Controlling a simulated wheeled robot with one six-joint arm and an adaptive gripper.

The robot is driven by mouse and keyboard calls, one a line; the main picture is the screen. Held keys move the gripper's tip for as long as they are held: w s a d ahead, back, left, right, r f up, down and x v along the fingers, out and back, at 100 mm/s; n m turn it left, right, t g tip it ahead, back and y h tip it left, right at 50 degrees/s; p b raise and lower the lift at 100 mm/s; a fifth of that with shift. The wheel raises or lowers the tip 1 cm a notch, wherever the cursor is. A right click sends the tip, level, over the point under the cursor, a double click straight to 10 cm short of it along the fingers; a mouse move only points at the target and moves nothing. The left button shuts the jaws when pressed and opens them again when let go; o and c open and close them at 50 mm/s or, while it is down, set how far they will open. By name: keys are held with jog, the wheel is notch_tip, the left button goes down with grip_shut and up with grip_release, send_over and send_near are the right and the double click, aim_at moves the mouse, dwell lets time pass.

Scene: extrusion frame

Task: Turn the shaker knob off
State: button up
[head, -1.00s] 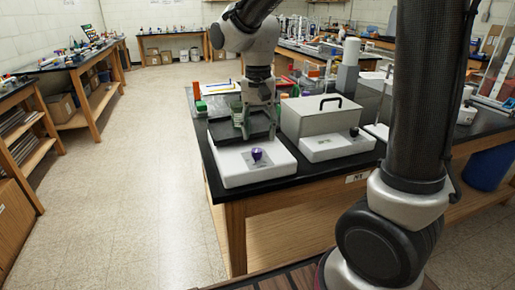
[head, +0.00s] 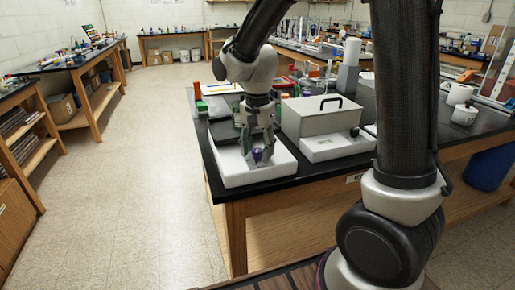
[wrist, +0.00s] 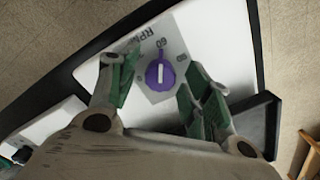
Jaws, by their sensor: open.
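The shaker (head: 238,173) is a white box with a dark platform, at the near left corner of the black-topped bench. Its purple knob (head: 257,154) is on the front part of the top face. In the wrist view the knob (wrist: 160,74) has a white pointer line, roughly upright in the picture, on a grey dial plate (wrist: 176,45) with "RPM" and "60" printed. My gripper (head: 256,154) is open and pointing down over the knob. In the wrist view its green-padded fingers stand on either side of the knob, with visible gaps; contact is not seen.
A grey lidded box with a black handle (head: 322,115) and its white front panel with a black knob (head: 355,131) stand right of the shaker. White mugs (head: 463,114) sit farther right. The aisle floor (head: 150,180) at left is clear.

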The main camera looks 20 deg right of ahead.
jog(key=shift+c, duration=0.5)
jog(key=c, duration=0.9)
jog(key=shift+n, duration=0.4)
jog(key=n, duration=1.6)
jog(key=shift+a+n, duration=0.1)
jog(key=shift+n, duration=0.2)
jog(key=n, duration=0.6)
jog(key=shift+n, duration=0.4)
